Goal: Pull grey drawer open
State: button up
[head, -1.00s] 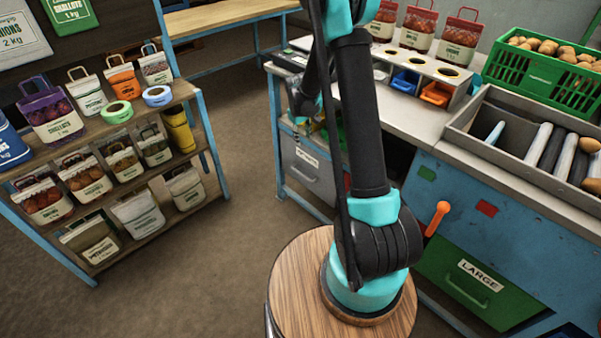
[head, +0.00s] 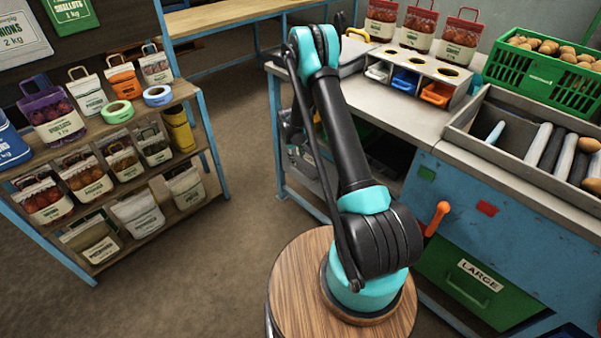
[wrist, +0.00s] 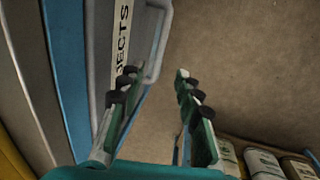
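The grey drawer (wrist: 116,60) shows close up in the wrist view, with a white label ending in "JECTS" and a pale bar handle (wrist: 162,48). In the head view the drawer (head: 312,172) is under the left end of the bench, partly hidden by my arm. My gripper (wrist: 156,76) is open, with its green and black fingers pointing at the drawer front. The handle's near end appears between the fingertips, closer to the left one. I cannot tell whether they touch. The head view hides the gripper behind my arm.
A green drawer labelled LARGE (head: 480,278) and an orange lever (head: 438,218) are at the bench's right. A shelf of sacks (head: 110,150) stands at left. The floor (head: 225,255) between shelf and bench is clear.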

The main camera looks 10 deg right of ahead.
aim_at(300, 174)
jog(key=f, duration=0.3)
jog(key=d+f, duration=0.1)
jog(key=f, duration=0.3)
jog(key=w+f, duration=0.1)
jog(key=f, duration=0.2)
jog(key=shift+w+d+f, duration=0.1)
jog(key=shift+d+f, duration=0.25)
grip_shut()
